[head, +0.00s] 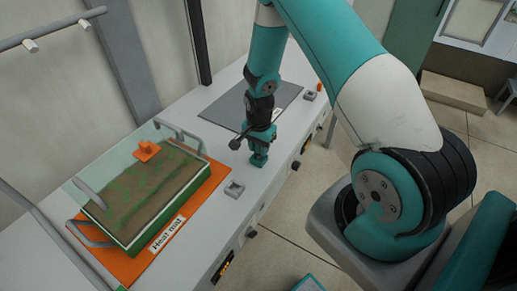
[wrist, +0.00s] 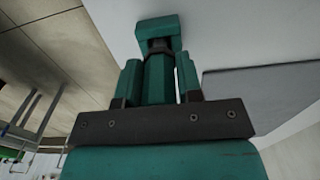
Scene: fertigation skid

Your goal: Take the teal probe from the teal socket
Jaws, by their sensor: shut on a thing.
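My gripper (head: 262,137) points down over the front part of the bench. In the wrist view its two fingers (wrist: 159,84) stand on either side of the teal probe (wrist: 158,72) and are shut on it. The teal socket (head: 258,160) is a small teal block on the bench, directly below the gripper. In the wrist view the socket (wrist: 158,27) shows beyond the probe's end, with a dark band between them. The probe lines up with the socket; I cannot tell how deep it sits.
Grey sockets stand to the near left (head: 234,190) and far right (head: 309,96) on the bench. A soil tray (head: 150,200) with an orange block (head: 148,150) sits on the orange heat mat (head: 212,190). A dark grey mat (head: 225,108) lies behind the gripper.

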